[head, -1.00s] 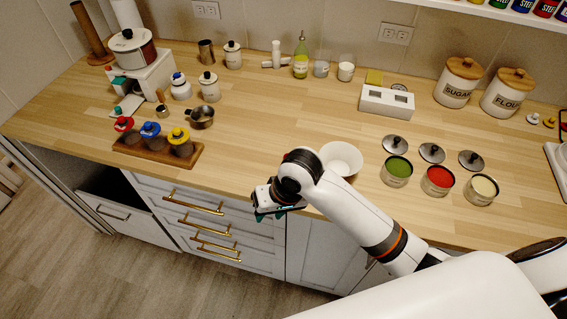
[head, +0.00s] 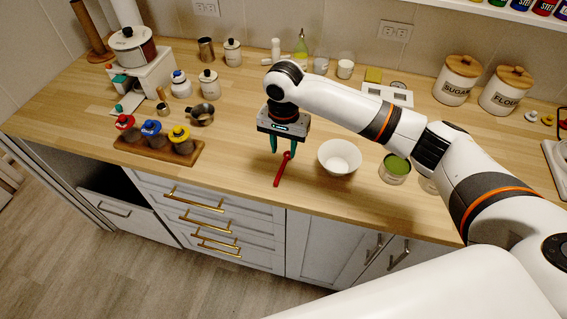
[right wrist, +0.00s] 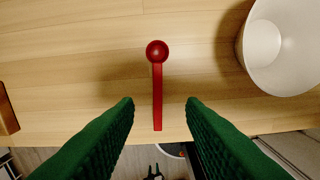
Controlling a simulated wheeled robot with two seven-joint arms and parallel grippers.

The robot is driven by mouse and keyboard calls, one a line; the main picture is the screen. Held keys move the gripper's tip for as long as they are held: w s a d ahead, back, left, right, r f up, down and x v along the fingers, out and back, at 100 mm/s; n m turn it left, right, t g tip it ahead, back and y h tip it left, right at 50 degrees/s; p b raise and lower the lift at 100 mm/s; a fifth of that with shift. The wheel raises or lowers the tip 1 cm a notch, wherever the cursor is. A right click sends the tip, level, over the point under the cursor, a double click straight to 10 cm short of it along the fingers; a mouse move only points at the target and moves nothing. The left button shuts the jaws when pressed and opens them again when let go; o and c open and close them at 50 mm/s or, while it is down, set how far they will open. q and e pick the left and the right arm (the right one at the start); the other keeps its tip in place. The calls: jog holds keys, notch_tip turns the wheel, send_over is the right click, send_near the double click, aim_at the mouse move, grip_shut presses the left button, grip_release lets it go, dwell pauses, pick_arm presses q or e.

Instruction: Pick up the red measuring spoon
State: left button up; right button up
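The red measuring spoon (head: 281,171) lies on the wooden counter near its front edge, left of the white bowl. In the right wrist view the spoon (right wrist: 157,88) has its round head away from the fingers and its handle end toward the gap between them. My right gripper (head: 286,147) points down above the counter at the spoon. In the right wrist view its green fingers (right wrist: 160,118) are spread apart, one on each side of the handle line, with nothing held. My left gripper is not in view.
A white bowl (head: 339,157) stands just right of the spoon; it also shows in the right wrist view (right wrist: 262,45). A wooden tray (head: 190,160) with lidded jars is to the left. A green-filled can (head: 394,170) is right of the bowl. Counter between tray and spoon is clear.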

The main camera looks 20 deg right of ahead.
aim_at(282, 168)
jog(key=shift+f, duration=0.9)
jog(key=shift+s+a+f+p, duration=0.15)
jog(key=shift+f+p, duration=0.3)
jog(key=shift+f, duration=0.9)
jog(key=shift+w+a+f+p, duration=0.1)
jog(key=shift+f+p, duration=0.35)
jog(key=shift+f, duration=0.9)
grip_shut()
